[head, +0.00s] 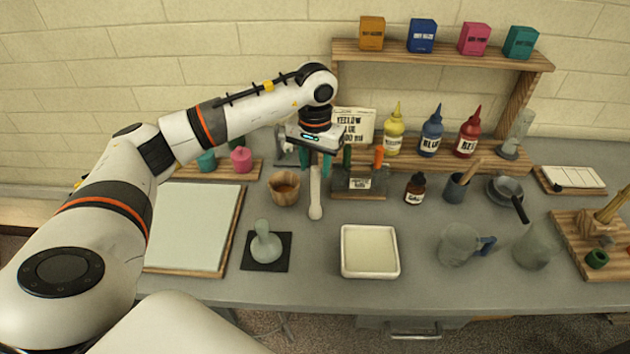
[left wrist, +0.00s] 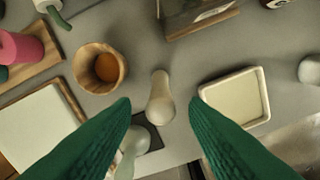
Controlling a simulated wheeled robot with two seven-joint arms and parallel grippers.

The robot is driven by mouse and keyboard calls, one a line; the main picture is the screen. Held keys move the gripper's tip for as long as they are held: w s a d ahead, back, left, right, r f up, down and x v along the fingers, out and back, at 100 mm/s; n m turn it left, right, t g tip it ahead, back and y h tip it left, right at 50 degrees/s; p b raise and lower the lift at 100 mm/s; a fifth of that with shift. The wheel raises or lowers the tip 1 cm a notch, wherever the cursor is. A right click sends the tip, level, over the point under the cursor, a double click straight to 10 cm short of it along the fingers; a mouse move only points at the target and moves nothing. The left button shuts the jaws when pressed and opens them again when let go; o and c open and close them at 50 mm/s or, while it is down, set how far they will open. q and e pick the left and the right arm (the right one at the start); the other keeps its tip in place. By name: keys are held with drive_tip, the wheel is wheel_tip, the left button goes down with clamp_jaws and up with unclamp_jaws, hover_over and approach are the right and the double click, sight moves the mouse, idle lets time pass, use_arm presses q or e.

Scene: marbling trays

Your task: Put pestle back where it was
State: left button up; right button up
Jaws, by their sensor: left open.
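The pestle (head: 315,200) is pale, with a narrow end and a rounded thick end. It lies on the grey table, thick end toward the front edge. It also shows in the left wrist view (left wrist: 160,98), between and beyond the fingertips. My left gripper (head: 316,170) is open above its narrow end, with green fingers apart on either side; the left wrist view (left wrist: 160,103) shows no finger touching it. A wooden bowl (head: 285,197) with orange-brown contents stands left of the pestle. My right gripper is not in view.
A black mat (head: 283,266) bears a grey-green knobbed tool (head: 266,243). A cream tray (head: 370,273) stands front right of the pestle. A small wooden stand (head: 358,193) is close on the right. Dropper bottle (head: 415,189) and glassware stand farther right. Bare table surrounds the pestle's thick end.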

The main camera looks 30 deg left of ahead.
use_arm(q)
wheel_tip(320, 180, up, 6)
drive_tip(key=shift+r+b, duration=0.25)
drive_tip(key=shift+b, duration=0.45)
